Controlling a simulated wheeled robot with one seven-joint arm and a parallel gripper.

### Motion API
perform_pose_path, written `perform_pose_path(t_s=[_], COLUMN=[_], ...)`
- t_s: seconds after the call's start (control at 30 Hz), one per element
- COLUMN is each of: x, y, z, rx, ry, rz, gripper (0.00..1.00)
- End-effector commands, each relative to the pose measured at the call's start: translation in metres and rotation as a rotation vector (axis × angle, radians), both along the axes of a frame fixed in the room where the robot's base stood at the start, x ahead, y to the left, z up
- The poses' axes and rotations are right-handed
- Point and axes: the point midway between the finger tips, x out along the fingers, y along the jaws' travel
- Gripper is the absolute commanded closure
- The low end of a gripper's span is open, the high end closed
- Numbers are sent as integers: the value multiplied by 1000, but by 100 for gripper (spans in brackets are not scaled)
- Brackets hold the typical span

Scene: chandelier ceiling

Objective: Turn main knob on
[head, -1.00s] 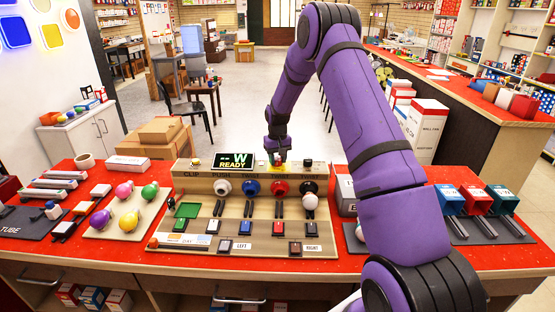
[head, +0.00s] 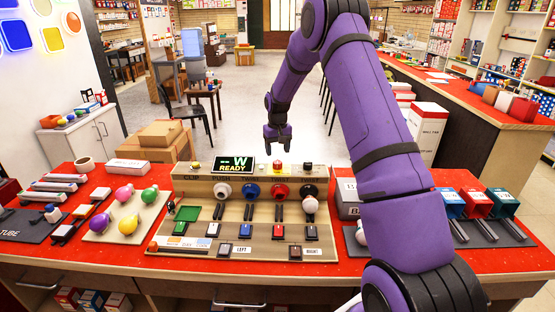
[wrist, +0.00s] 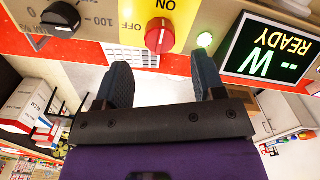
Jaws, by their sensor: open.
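The main knob is a red dial (wrist: 160,38) on a yellow plate (wrist: 182,14) marked ON and OFF, seen upside down in the wrist view. Its pale mark appears to point toward ON. A green lamp (wrist: 204,40) beside it is lit. In the head view the red knob (head: 277,164) shows small on top of the console's back ledge. My gripper (head: 277,137) is above the knob and apart from it. In the wrist view my gripper (wrist: 163,82) has its two dark fingers spread with nothing between them.
A display (head: 233,165) reading "W READY" stands left of the knob. A black dial (wrist: 61,18) with a 0 to 100 scale is on its other side. Coloured round fittings and levers line the console (head: 180,190). The air around my gripper is clear.

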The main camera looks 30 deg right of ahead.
Motion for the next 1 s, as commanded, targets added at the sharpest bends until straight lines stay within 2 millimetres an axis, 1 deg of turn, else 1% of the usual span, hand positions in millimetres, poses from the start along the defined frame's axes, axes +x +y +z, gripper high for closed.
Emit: perform_pose_path(t_s=[0.03, 0.1, 0.2, 0.33, 0.5, 1.0], x=[1, 1, 1, 1, 0, 0], y=[0, 0, 0, 0, 0, 1], z=[11, 22, 36, 47, 52, 53], rx=[-1, -1, -1, 0, 0, -1], ry=[-4, -3, -3, -2, 0, -3], rz=[0, -1, -1, -1, -1, 0], gripper=[37, 37, 37, 37, 37, 37])
